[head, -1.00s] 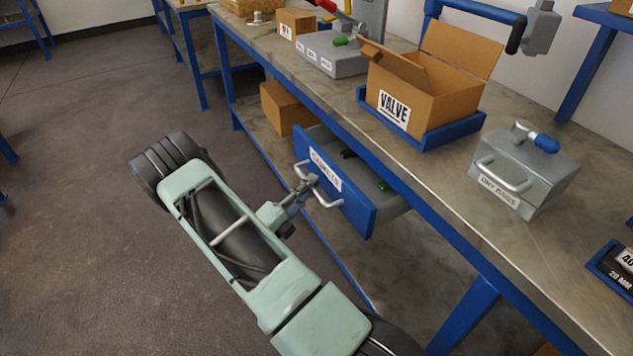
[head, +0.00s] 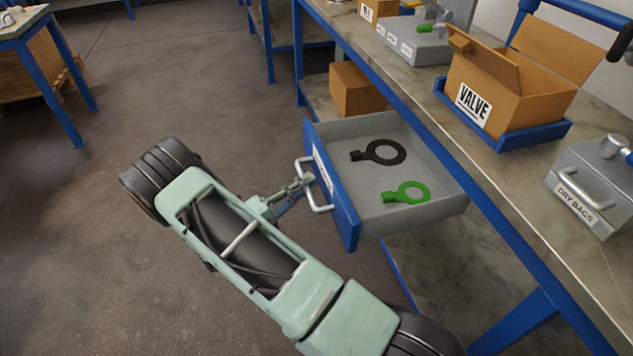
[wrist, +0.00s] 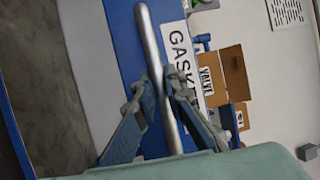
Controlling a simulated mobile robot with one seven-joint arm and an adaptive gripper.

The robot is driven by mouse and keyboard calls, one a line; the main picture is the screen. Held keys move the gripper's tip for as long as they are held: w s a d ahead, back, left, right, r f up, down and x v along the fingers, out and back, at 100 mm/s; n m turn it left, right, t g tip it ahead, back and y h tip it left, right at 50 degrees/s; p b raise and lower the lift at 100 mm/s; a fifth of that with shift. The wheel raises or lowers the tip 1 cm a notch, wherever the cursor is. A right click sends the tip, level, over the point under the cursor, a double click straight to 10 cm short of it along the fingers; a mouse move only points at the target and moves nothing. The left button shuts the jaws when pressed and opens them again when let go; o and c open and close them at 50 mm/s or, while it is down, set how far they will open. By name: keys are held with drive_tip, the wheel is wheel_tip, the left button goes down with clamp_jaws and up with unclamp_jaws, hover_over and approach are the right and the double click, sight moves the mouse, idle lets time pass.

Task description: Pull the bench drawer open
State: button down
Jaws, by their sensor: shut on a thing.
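The bench drawer (head: 343,200) has a blue front and grey inside, and stands well out from under the bench top. A black ring with a tab (head: 384,152) and a green ring with a tab (head: 407,192) lie apart on its floor. A metal bar handle (head: 322,207) runs along the front, and it also shows in the wrist view (wrist: 149,40), beside a label (wrist: 181,62) reading "GASK", the rest hidden. My gripper (head: 306,182) is at the handle. In the wrist view its fingers (wrist: 157,85) are on both sides of the bar, shut on it.
The bench top (head: 440,110) carries an open cardboard box marked VALVE (head: 510,95) in a blue tray, and a grey DRY BAGS case (head: 595,185). A cardboard box (head: 357,90) sits on the lower shelf. The floor (head: 220,110) left of the drawer is clear.

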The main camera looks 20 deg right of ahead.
drive_tip(key=shift+a, duration=0.2)
drive_tip(key=c, duration=2)
unclamp_jaws()
drive_tip(key=shift+o, duration=0.2)
drive_tip(key=shift+a, duration=0.1)
drive_tip(key=v, duration=1.1)
drive_tip(key=shift+s+a, duration=0.15)
drive_tip(key=shift+a, duration=0.2)
